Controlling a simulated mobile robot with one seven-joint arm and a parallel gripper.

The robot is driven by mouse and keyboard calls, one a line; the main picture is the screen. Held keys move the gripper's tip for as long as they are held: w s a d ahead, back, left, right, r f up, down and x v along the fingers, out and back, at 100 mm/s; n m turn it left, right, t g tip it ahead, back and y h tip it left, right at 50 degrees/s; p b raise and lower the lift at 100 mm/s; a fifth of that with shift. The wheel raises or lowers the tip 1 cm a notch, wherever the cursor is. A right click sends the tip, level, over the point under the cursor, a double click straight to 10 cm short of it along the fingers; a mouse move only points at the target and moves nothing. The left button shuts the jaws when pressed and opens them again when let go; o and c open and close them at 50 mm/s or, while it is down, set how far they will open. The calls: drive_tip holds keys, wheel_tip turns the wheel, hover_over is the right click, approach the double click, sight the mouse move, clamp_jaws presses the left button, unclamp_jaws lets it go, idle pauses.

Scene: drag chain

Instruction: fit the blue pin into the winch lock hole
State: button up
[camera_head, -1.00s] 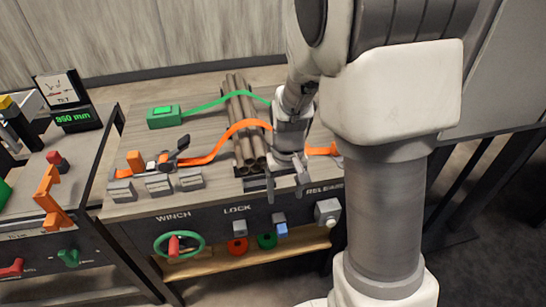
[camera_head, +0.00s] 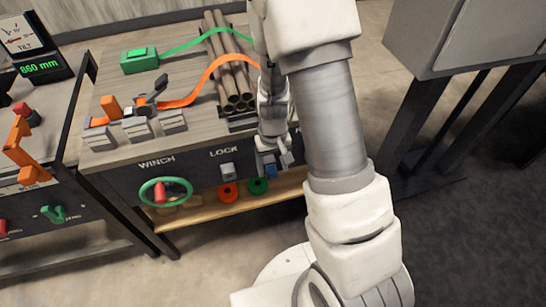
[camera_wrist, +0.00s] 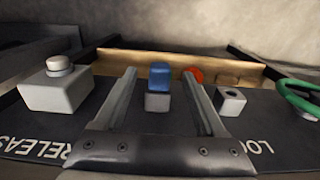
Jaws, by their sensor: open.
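The blue pin (camera_head: 271,172) stands in a small grey holder on the front panel. In the wrist view the blue pin (camera_wrist: 159,76) rises upright from its grey block (camera_wrist: 157,102), between the two fingers of my gripper (camera_wrist: 160,78). The fingers are open, with a visible gap on each side of the pin. In the head view my gripper (camera_head: 271,158) is at the pin and partly hides it. The winch lock block (camera_head: 227,171) is left of the pin under the LOCK label. Its dark square hole shows in the wrist view (camera_wrist: 232,97), right of my gripper.
The green winch wheel (camera_head: 166,192) with a red knob is left of the lock. A red-orange ring (camera_head: 228,193) and a green ring (camera_head: 258,186) are below the panel. In the wrist view a white release button (camera_wrist: 59,68) is at left. Pipes (camera_head: 230,65) lie on the tabletop.

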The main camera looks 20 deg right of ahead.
drive_tip(key=shift+f, duration=1.15)
clamp_jaws()
